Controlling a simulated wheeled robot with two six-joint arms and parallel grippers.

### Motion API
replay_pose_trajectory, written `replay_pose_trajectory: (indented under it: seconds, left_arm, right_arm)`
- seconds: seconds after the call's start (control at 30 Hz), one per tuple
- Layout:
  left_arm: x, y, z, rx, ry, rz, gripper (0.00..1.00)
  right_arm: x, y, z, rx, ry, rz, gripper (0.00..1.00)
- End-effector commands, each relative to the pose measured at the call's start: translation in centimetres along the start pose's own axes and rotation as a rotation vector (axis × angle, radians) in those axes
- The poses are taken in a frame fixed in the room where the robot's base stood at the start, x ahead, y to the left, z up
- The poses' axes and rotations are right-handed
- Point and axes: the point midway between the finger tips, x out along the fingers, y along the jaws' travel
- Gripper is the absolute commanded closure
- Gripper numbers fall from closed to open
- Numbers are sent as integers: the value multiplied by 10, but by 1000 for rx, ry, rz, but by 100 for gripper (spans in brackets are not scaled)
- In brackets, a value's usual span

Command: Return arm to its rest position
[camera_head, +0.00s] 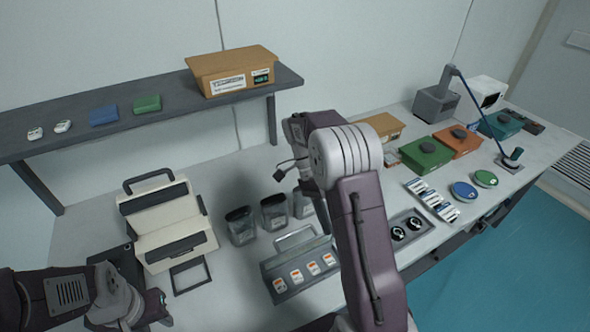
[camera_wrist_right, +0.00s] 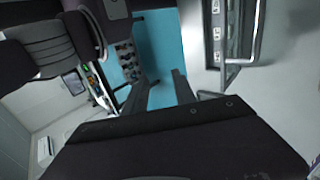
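My right arm (camera_head: 345,190) rises from the bottom centre in the head view, bent at a large pale joint, over the table's middle. Its gripper is largely hidden there behind the arm. In the right wrist view my right gripper (camera_wrist_right: 160,88) has its two dark fingers apart, with nothing seen between them. My left gripper (camera_head: 158,307) is low at the left in the head view, in front of the white case. Its fingers are too small and dark to read.
Near the right arm stand dark jars (camera_head: 241,226) and a grey tray (camera_head: 270,285) of white-and-orange items. An open white case (camera_head: 160,216) is at the left. A shelf (camera_head: 175,112) holds a cardboard box (camera_head: 232,70). Coloured boxes and a lamp (camera_head: 468,92) are at the right.

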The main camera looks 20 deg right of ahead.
Motion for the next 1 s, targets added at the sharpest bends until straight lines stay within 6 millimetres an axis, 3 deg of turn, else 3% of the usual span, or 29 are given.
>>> replay_pose_trajectory:
  seconds: [0.17, 0.27, 0.33, 0.43, 0.57, 0.73, 0.8, 0.9, 1.0]
  left_arm:
    - [0, 0, 0, 0, 0, 0, 64]
    - [0, 0, 0, 0, 0, 0, 64]
    - [0, 0, 0, 0, 0, 0, 64]
    - [0, 0, 0, 0, 0, 0, 64]
    - [0, 0, 0, 0, 0, 0, 64]
    - [0, 0, 0, 0, 0, 0, 64]
    - [0, 0, 0, 0, 0, 0, 64]
    - [0, 0, 0, 0, 0, 0, 64]
    - [0, 0, 0, 0, 0, 0, 64]
  right_arm:
    - [-6, 2, 3, -7, 13, -21, 67]
    - [-17, 20, 13, -25, 37, -62, 67]
    - [-9, 40, 27, -57, 47, -83, 67]
    - [14, 45, 44, -219, 66, -180, 67]
    - [52, 35, 66, -548, 130, -353, 67]
    - [94, 6, 83, -1020, 324, -575, 67]
    - [100, -7, 85, -1161, 415, -624, 67]
    - [86, -26, 84, -1293, 546, -685, 67]
    - [79, -32, 84, -1360, 606, -695, 67]
